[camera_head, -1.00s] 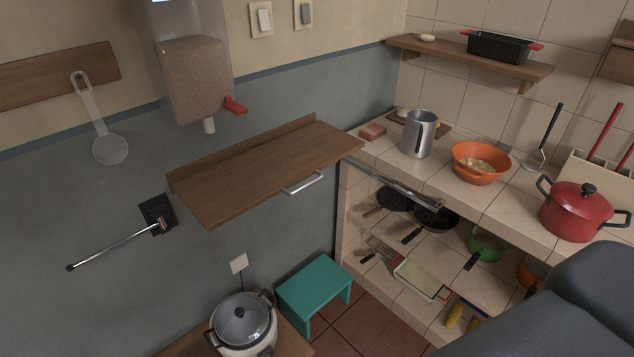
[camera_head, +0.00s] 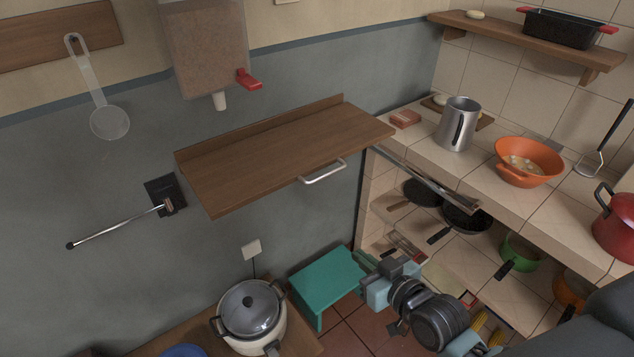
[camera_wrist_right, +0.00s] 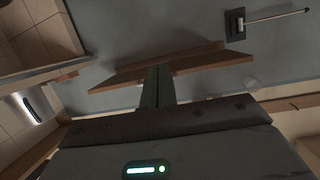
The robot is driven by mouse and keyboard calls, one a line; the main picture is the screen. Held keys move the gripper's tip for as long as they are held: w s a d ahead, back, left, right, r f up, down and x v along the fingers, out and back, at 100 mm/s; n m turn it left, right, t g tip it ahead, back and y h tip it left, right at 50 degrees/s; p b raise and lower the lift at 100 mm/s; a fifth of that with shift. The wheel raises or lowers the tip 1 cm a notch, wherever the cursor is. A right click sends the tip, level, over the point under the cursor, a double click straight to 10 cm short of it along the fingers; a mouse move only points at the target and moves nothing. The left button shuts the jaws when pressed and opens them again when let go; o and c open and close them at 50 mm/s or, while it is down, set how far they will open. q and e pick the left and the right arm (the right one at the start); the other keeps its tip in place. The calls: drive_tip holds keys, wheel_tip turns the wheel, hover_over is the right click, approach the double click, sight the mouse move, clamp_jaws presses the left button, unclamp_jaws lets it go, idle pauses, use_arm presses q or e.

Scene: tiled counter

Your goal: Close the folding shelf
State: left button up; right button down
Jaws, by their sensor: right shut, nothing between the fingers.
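The folding shelf (camera_head: 285,155) is a brown wooden board on the grey wall. It stands out roughly level, with a raised strip along the wall and a silver handle (camera_head: 323,172) on its front edge. My right gripper (camera_head: 368,268) is below and right of the handle, apart from it, with its fingers shut and empty. In the right wrist view, the shut fingers (camera_wrist_right: 158,72) overlap the shelf's edge (camera_wrist_right: 118,81); I cannot tell any contact there. My left gripper is not in view.
A teal stool (camera_head: 325,283) and a pot (camera_head: 250,310) stand below the shelf. A tiled counter (camera_head: 480,180) with a metal bar (camera_head: 430,182) along its front is at right. A metal rod (camera_head: 115,225) sticks out from the wall at left. A dispenser (camera_head: 205,50) hangs above.

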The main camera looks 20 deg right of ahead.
drive_tip(key=w+r+n+t+y+b, duration=0.1)
drive_tip(key=w+r, duration=0.2)
drive_tip(key=r, duration=0.3)
drive_tip(key=w+r+t+y+b, duration=0.1)
drive_tip(key=w+r, duration=0.3)
drive_tip(key=r, duration=0.2)
hover_over(321, 179)
drive_tip(key=s+a, duration=0.1)
drive_tip(key=s, duration=0.3)
drive_tip(key=f, duration=0.3)
drive_tip(key=shift+w, duration=0.4)
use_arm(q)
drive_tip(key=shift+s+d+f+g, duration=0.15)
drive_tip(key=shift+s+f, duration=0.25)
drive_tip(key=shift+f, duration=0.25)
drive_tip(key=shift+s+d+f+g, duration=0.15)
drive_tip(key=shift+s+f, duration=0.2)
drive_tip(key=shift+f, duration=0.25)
use_arm(e)
drive_tip(key=shift+w+a+f, duration=0.1)
drive_tip(key=shift+f, duration=0.45)
drive_tip(key=shift+f, duration=0.1)
